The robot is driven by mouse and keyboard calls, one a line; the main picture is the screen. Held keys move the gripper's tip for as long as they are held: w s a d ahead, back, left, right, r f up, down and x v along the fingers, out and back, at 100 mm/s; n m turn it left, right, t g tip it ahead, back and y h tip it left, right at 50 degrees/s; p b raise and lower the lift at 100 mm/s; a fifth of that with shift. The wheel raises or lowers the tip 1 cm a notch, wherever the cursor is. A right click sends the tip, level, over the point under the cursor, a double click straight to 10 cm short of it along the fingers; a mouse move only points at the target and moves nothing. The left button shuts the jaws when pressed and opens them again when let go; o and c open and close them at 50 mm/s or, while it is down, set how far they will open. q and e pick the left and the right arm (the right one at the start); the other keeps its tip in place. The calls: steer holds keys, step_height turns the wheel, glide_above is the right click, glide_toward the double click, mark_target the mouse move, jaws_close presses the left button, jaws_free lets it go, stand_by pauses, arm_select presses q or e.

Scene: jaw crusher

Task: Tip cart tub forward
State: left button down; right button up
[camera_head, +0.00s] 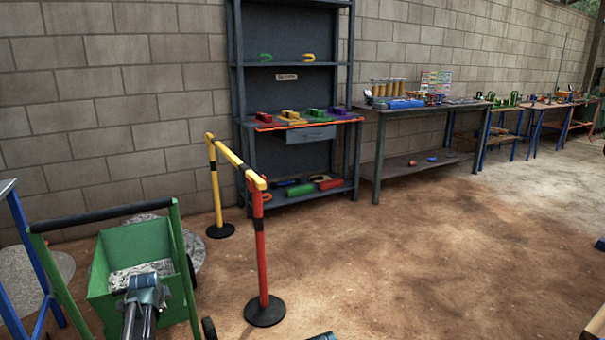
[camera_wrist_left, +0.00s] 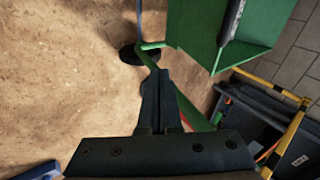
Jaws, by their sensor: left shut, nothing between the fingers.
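The green cart tub (camera_head: 120,246) stands at the lower left of the head view, its open top towards me and a speckled grey patch inside. Its green frame (camera_head: 182,250) carries a black handle bar (camera_head: 95,218) across the near top. My left arm reaches over the tub in the head view, and its fingertips cannot be made out there. In the left wrist view my left gripper (camera_wrist_left: 160,82) is shut and empty, close to a green bar (camera_wrist_left: 185,105). Whether it touches the bar is unclear. The tub (camera_wrist_left: 235,40) is beyond it at upper right.
A yellow and red barrier (camera_head: 261,255) stands right of the cart on black bases. Behind it are a dark shelf rack (camera_head: 292,100) and a workbench (camera_head: 420,108) by the block wall. A blue-legged table (camera_head: 35,265) is at far left. The right-hand dirt floor is mostly clear.

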arm_select(q)
steer(key=s+d+f+n+g+h, duration=0.1)
steer(key=s+d, duration=0.4)
steer(key=d, duration=0.6)
steer(key=s+d+f+n+g+h, duration=0.15)
steer(key=s+d, duration=0.35)
steer(key=d, duration=0.7)
steer(key=s+d+n+g+y, duration=0.1)
steer(key=s+d+n+g, duration=0.1)
steer(key=s+d, duration=0.6)
steer(key=s+d+n+g, duration=0.2)
steer(key=s+d, duration=0.3)
steer(key=s, duration=0.5)
step_height(320, 180, up, 37)
steer(key=s+d+p, duration=0.1)
steer(key=p, duration=3.7)
steer(key=shift+r+p, duration=0.2)
steer(key=shift+p, duration=0.1)
steer(key=shift+n, duration=0.25)
